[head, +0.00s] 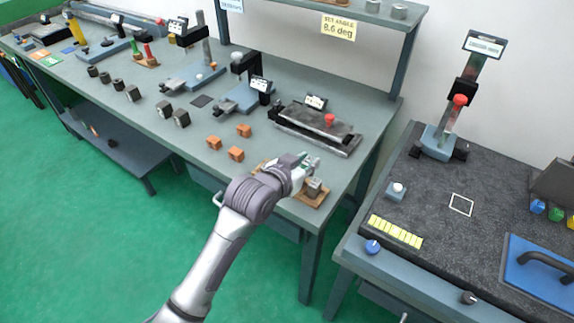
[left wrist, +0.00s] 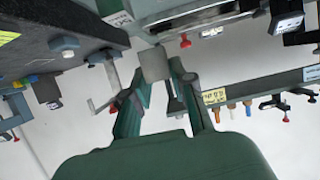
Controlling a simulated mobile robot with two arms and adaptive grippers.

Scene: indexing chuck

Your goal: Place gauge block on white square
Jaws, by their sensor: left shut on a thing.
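The white square (head: 461,204) is a thin outline on the dark speckled top of the right-hand bench, and it is empty. My left gripper (head: 309,164) is above the front right corner of the long grey bench, left of the square and well apart from it. In the left wrist view, the left gripper (left wrist: 156,78) is shut on a plain grey block, the gauge block (left wrist: 154,64), which sticks out past the fingertips. In the head view the fingers largely hide the held block. My right gripper is not in view.
A wooden tray (head: 322,199) with a metal piece (head: 314,187) lies below the gripper. A gap separates the benches.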

